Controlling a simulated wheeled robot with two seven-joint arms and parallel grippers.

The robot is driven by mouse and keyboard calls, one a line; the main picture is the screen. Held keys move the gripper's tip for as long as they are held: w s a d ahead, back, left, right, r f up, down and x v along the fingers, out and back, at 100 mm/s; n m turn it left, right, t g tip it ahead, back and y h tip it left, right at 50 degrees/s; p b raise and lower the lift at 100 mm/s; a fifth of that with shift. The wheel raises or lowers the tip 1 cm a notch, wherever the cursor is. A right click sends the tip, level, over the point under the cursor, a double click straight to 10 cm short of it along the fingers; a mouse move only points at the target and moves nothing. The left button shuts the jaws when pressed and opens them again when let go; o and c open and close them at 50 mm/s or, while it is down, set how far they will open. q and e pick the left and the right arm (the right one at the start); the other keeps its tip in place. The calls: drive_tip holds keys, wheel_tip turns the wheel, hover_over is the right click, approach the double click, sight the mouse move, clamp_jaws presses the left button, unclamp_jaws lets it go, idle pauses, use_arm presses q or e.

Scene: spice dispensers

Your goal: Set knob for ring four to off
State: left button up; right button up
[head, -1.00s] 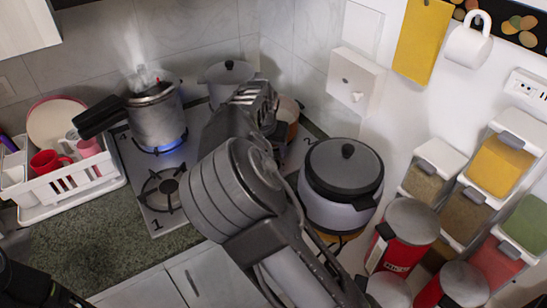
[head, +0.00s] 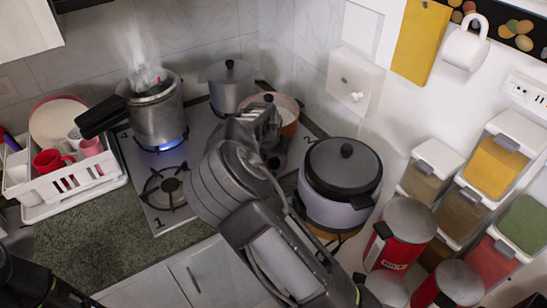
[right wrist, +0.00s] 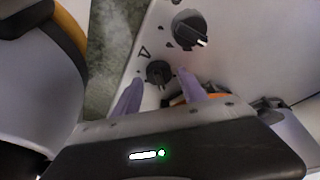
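In the head view a steaming metal pot (head: 157,118) with a black handle stands over a lit blue flame on the ring marked 4, at the back left of the stove (head: 148,205). My right gripper (head: 268,128) reaches over the right part of the stove, and my arm hides the knobs there. In the right wrist view my right gripper (right wrist: 160,77) is open, with a small black knob (right wrist: 158,72) between its fingertips. Contact cannot be told. A larger black knob (right wrist: 190,30) with a white mark is beyond it. My left gripper is out of view.
A lidded grey pot (head: 231,88) and an orange-sided pot (head: 288,113) stand at the back. A big lidded cooker (head: 340,190) is close to the right of my arm. A white dish rack (head: 75,190) is left; red canisters (head: 398,235) and spice dispensers are right.

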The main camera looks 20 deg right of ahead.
clamp_jaws()
idle(0.3)
drive_tip(key=n+y+b, duration=0.1)
drive_tip(key=n+b, duration=0.3)
drive_tip(key=shift+d+f+t, duration=0.1)
drive_tip(key=shift+f+t, duration=0.05)
drive_tip(key=shift+t, duration=0.25)
drive_tip(key=n+y+b, duration=0.2)
drive_tip(key=n+b, duration=0.2)
drive_tip(key=shift+d, duration=0.2)
drive_tip(key=shift+n+y+b, duration=0.3)
drive_tip(key=shift+n+b, duration=0.6)
drive_tip(key=shift+n, duration=0.1)
drive_tip(key=shift+r, duration=0.2)
drive_tip(key=shift+o, duration=0.8)
unclamp_jaws()
